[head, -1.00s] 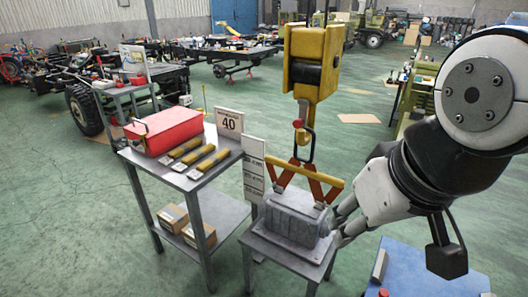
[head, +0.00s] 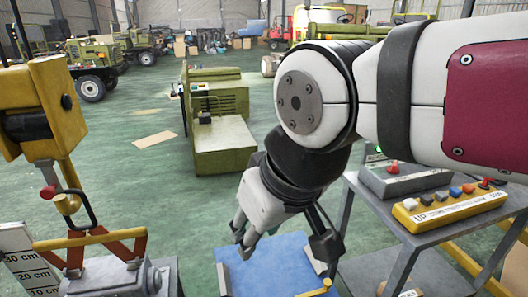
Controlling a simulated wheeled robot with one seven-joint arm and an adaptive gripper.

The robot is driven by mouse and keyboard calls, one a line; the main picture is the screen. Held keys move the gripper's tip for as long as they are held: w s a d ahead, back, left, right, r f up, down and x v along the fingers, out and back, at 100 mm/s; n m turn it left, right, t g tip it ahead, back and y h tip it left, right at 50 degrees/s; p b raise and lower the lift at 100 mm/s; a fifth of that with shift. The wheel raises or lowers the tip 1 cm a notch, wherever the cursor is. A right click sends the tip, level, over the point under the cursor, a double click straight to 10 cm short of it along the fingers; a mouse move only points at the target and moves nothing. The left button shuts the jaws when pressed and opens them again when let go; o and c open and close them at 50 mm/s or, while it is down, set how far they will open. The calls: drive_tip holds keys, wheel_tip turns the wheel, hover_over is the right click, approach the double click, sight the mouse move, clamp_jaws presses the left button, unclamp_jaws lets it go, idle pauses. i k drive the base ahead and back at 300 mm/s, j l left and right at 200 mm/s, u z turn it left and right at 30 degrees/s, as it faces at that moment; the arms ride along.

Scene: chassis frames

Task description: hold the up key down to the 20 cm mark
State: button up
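The yellow pendant (head: 449,208) lies on a grey table at the right. Its front label begins with UP at the left end, by the white key (head: 411,204). The height board (head: 24,262) at the lower left shows 30, 20 and 10 cm marks. Beside it the yellow hoist block (head: 38,100) and hook hold red tongs with a yellow bar (head: 88,240) over a grey casting (head: 110,275), cut off by the picture's bottom. My gripper (head: 241,238) hangs mid-picture, fingers apart and empty, left of the pendant and touching no key.
A grey box with a red knob (head: 394,175) stands behind the pendant on the table (head: 375,225). A blue surface (head: 270,262) lies below my gripper. A green cabinet (head: 222,145) stands beyond.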

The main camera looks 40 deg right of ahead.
sight(410, 204)
drive_tip(key=z, duration=2.15)
drive_tip(key=u, duration=0.4)
drive_tip(key=k+l, duration=0.15)
drive_tip(key=i+l+u, duration=0.2)
drive_tip(key=u, duration=0.15)
drive_tip(key=i+l+u, duration=0.4)
drive_tip(key=l+u, duration=0.25)
drive_tip(key=j, duration=0.1)
